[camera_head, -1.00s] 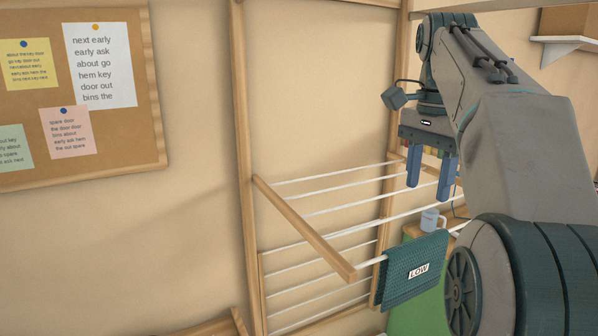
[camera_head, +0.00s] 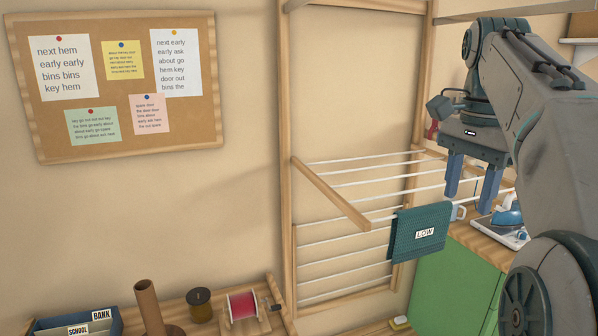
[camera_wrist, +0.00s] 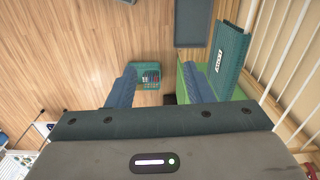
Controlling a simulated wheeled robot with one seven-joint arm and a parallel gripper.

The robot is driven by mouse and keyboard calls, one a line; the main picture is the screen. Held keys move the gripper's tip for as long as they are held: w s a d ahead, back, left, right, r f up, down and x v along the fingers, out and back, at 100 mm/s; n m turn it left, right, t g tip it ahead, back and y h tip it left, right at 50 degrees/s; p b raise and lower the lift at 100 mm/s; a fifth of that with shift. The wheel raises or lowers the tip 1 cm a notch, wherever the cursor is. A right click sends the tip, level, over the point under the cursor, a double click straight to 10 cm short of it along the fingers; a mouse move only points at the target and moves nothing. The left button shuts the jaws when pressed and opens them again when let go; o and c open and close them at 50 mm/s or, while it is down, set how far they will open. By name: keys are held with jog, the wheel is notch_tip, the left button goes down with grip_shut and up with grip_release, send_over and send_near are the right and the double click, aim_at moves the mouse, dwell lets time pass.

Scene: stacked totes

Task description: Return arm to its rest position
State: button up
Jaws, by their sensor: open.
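My gripper (camera_head: 470,178) hangs at the upper right in the head view, with its two blue fingers pointing down. The fingers are apart with nothing between them. In the wrist view my gripper (camera_wrist: 160,90) also shows spread fingers, with the floor far below. My arm is bent, with the forearm raised on the right of the head view. A teal cloth marked LOW (camera_head: 408,242) hangs on a drying rack (camera_head: 330,190) below and left of the fingers. The cloth also shows in the wrist view (camera_wrist: 228,60), right of the fingers.
A green cabinet (camera_head: 455,280) with an iron (camera_head: 508,214) on top stands at the right. A shelf at lower left holds a red spool (camera_head: 242,307) and a blue sorter (camera_head: 75,325). A corkboard (camera_head: 190,110) hangs on the wall. A teal crate (camera_wrist: 148,76) stands on the floor.

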jog(key=s+a+f+n+t, duration=0.1)
jog(key=s+a+f+n, duration=0.2)
jog(key=f, duration=0.6)
jog(key=s+a+f+n+t, duration=0.1)
jog(key=s+a+f+n, duration=0.3)
jog(key=f, duration=0.5)
jog(key=s+a+f+n, duration=0.4)
jog(key=s+f+n, duration=0.1)
jog(key=f, duration=0.5)
jog(key=shift+n+t, duration=0.4)
jog(key=shift+n, duration=0.4)
